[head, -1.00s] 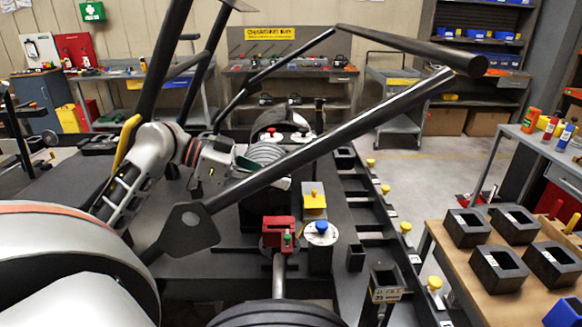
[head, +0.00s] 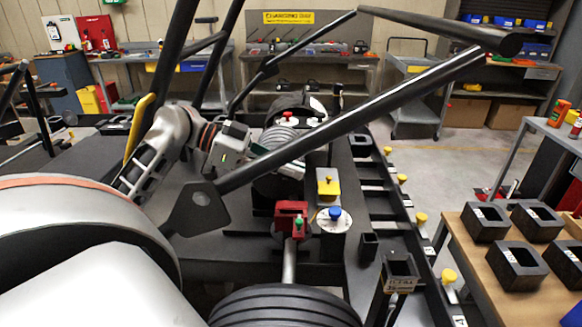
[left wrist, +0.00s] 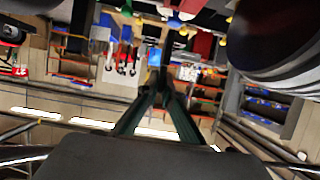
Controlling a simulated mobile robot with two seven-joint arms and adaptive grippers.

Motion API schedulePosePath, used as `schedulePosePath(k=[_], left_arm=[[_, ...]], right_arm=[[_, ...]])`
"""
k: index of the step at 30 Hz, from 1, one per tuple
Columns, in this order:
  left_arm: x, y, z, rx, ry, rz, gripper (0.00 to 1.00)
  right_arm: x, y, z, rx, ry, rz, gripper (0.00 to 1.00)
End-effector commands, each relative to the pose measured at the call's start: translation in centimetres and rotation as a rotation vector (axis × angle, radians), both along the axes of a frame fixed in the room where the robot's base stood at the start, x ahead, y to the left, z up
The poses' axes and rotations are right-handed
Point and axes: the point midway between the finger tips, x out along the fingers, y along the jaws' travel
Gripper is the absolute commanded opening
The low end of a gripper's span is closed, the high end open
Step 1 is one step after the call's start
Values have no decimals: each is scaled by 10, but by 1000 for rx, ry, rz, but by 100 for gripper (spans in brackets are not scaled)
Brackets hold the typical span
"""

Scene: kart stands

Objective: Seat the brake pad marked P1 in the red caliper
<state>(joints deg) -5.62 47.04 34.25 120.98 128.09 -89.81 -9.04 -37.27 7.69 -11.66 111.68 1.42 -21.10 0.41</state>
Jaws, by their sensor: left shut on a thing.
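The red caliper (head: 290,215) stands on the dark kart floor near the middle of the head view, with a small green knob at its front. My left gripper (head: 259,148) is beyond and left of it, partly hidden by a slanted black bar. In the left wrist view the dark green fingers (left wrist: 158,92) converge on a small dark piece (left wrist: 156,78). It may be the brake pad, but no P1 marking is readable. The piece is apart from the caliper. My right gripper is not in view.
The slanted black bar (head: 350,120) crosses between my camera and the left gripper. A tyre (head: 285,308) is in front. Black bins (head: 484,222) stand on the right table.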

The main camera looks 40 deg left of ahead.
Motion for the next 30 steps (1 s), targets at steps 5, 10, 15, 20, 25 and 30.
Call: schedulePosePath(k=[5, 10, 15, 20, 25, 30], left_arm=[[1, 0, -20, -3, 0, 1, 0], [0, 0, -34, -1, 0, 0, 0], [0, 0, -42, -2, 1, 1, 0], [0, 0, -43, -1, 0, 0, 0], [0, 0, -42, -1, 0, 0, 0], [0, 0, -42, -1, 0, 0, 0]], right_arm=[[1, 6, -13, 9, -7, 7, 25], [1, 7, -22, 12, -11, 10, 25], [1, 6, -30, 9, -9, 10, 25], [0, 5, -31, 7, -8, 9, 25], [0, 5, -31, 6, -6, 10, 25], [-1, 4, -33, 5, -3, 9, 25]])
